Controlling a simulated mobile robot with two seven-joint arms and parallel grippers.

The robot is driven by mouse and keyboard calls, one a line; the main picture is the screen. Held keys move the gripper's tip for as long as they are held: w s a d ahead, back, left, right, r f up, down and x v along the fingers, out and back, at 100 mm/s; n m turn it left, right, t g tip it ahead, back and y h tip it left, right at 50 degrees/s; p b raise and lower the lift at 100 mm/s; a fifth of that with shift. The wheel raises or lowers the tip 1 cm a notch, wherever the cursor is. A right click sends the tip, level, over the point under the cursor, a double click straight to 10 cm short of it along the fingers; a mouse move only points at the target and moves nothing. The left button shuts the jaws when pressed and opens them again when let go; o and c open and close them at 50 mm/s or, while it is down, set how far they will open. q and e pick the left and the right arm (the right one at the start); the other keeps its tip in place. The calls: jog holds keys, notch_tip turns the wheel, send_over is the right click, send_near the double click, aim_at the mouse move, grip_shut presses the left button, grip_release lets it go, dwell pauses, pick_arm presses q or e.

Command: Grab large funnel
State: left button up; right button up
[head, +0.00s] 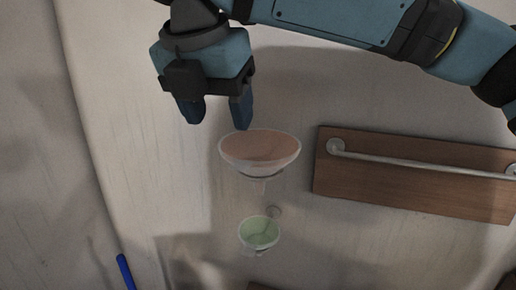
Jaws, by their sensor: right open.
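The large funnel (260,150) is wide and translucent, orange-pink inside, with its narrow spout pointing down in the head view. A smaller green funnel (259,233) is below it, also mouth up. My right gripper (217,120) is above and slightly left of the large funnel, its two dark blue fingers pointing down and spread apart with nothing between them. The right-hand finger is close to the funnel's upper rim in the picture; I cannot tell whether they touch. My left gripper does not show.
A wooden board (420,200) with a metal bar (420,165) is on the pale wall at the right. A thin blue object (125,271) is at the lower left. The wall left of the funnels looks bare.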

aim_at(239, 167)
jog(key=p+x, duration=0.1)
jog(key=x, duration=0.6)
jog(key=shift+d+f, duration=0.1)
jog(key=shift+f, duration=0.3)
jog(key=shift+w+d+f+p, duration=0.15)
jog(key=shift+w+f+p, duration=0.05)
jog(key=shift+f+p, duration=0.2)
jog(key=x, duration=0.1)
jog(key=p+x, duration=0.1)
jog(key=x, duration=0.1)
jog(key=shift+w+d+f, duration=0.2)
jog(key=shift+d, duration=0.1)
jog(key=shift+w+f, duration=0.25)
jog(key=shift+f, duration=0.15)
jog(key=shift+s, duration=0.1)
jog(key=shift+c, duration=0.4)
jog(key=c, duration=0.7)
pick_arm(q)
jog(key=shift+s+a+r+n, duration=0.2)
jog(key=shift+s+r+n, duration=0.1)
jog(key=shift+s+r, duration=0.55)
pick_arm(e)
jog(key=shift+c, duration=1.1)
